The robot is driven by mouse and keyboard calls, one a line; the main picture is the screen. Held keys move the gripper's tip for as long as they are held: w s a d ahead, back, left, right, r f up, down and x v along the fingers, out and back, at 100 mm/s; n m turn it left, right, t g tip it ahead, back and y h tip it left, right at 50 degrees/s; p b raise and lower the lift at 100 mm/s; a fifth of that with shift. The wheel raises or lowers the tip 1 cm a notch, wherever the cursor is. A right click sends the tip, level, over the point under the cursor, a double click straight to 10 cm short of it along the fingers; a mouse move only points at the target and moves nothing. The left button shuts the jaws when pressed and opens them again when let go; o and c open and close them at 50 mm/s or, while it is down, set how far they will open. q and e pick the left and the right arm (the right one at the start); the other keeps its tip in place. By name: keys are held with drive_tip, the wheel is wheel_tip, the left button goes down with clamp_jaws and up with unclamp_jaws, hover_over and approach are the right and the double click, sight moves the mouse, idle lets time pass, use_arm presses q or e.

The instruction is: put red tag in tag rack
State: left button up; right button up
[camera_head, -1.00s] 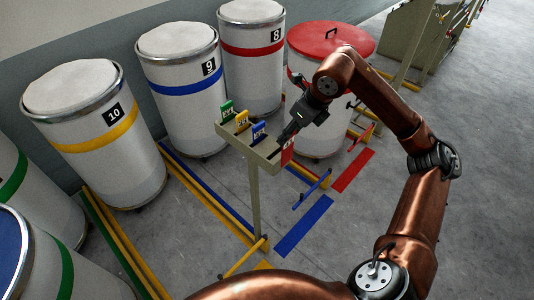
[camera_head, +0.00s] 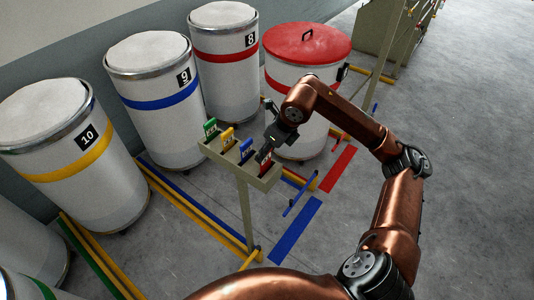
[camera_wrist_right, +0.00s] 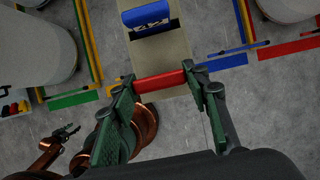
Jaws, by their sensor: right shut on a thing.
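The tag rack (camera_head: 232,163) is a beige tray on a post. A green tag (camera_head: 210,125), a yellow tag (camera_head: 227,138) and a blue tag (camera_head: 246,149) stand in it. The blue tag also shows in the right wrist view (camera_wrist_right: 147,14). My right gripper (camera_head: 265,153) is shut on the red tag (camera_wrist_right: 161,81) at the rack's right end. The red tag's lower part is behind the rack's front wall; I cannot tell whether it touches the bottom. My left gripper (camera_wrist_right: 70,131) is small in the right wrist view, apart from the rack, with its fingers apart.
White drums with yellow (camera_head: 75,160), blue (camera_head: 160,95) and red (camera_head: 228,58) bands stand behind the rack. A red-lidded drum (camera_head: 305,48) is close behind my right gripper. Coloured floor bars and stripes surround the post. Open floor lies to the right.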

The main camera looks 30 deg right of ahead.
drive_tip(key=shift+s+d+f, duration=0.15)
drive_tip(key=shift+f, duration=1)
drive_tip(key=o, duration=1.2)
use_arm(q)
drive_tip(key=shift+w+d+r, duration=0.1)
drive_tip(key=shift+w, duration=0.7)
use_arm(e)
drive_tip(key=shift+o, duration=0.2)
use_arm(q)
drive_tip(key=shift+w, duration=0.1)
use_arm(e)
drive_tip(key=shift+r, duration=0.1)
drive_tip(key=shift+r, duration=0.2)
use_arm(q)
drive_tip(key=shift+w+f+b, duration=0.1)
drive_tip(key=shift+f+b, duration=1.15)
drive_tip(key=shift+b, duration=0.15)
use_arm(e)
drive_tip(key=v, duration=1.2)
